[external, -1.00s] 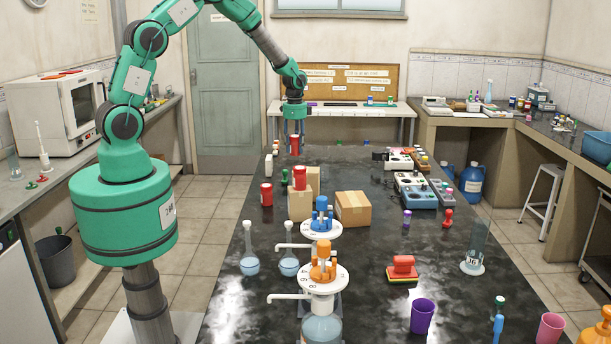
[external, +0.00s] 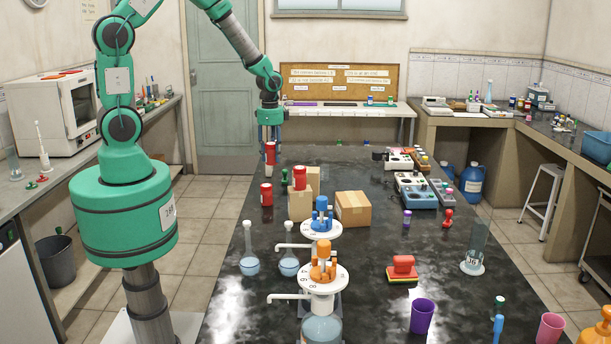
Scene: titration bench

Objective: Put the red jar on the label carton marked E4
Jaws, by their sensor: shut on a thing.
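My gripper (external: 270,139) points down at the far left of the black bench and is shut on a red jar (external: 270,154). The held jar is upright, just above or at a small pale box (external: 269,172); I cannot tell whether they touch. Brown cartons stand nearer the camera: one at the front left (external: 299,206), one behind it (external: 313,180) and one to the right (external: 353,208). A second red jar (external: 300,178) appears on top of the left cartons, and a third (external: 266,194) stands on the bench beside them. No E4 mark is legible.
A green-topped item (external: 284,178) stands close by the cartons. Two flasks (external: 249,263) and dispensers with blue and orange tops (external: 322,268) stand nearer the camera. Blue-grey instruments (external: 416,194) line the right edge. The bench middle, right of the cartons, is fairly clear.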

